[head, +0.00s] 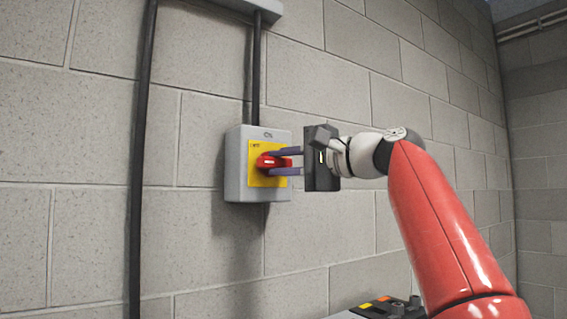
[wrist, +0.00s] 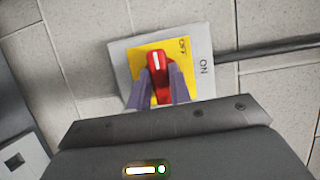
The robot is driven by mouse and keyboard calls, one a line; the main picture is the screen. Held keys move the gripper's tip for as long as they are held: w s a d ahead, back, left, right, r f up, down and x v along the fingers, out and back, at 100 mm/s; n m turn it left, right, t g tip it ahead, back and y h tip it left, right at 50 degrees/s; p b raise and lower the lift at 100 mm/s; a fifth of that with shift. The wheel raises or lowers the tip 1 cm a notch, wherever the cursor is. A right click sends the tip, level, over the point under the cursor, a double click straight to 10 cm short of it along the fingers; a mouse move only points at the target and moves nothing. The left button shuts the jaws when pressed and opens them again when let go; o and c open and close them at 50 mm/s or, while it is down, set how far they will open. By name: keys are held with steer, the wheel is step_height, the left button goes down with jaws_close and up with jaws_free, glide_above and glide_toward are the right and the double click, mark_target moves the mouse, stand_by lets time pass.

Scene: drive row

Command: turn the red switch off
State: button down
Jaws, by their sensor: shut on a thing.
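The red switch (head: 264,162) is a rotary handle on a yellow plate (head: 256,178), on a grey box (head: 237,170) fixed to the wall. The handle lies about level in the head view, its white mark toward the left. My gripper (head: 273,162) is straight in front of it, shut on the handle with one finger above and one below. In the wrist view the red switch (wrist: 157,66) sits between both fingers, its white-marked end at the top. OFF and ON labels show to its right. The fingers hide part of the handle's sides.
A dark conduit (head: 256,72) runs from the box top to a grey housing above. Another dark pipe (head: 142,150) runs down the wall to the left. A dark unit (head: 390,305) with coloured parts shows at the bottom. The wall beside the box is bare block.

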steer(key=c, duration=1.3)
jaws_free()
steer(key=b+v, duration=0.1)
steer(key=v, duration=0.6)
steer(key=shift+s+d, duration=0.25)
steer(key=shift+d, duration=0.05)
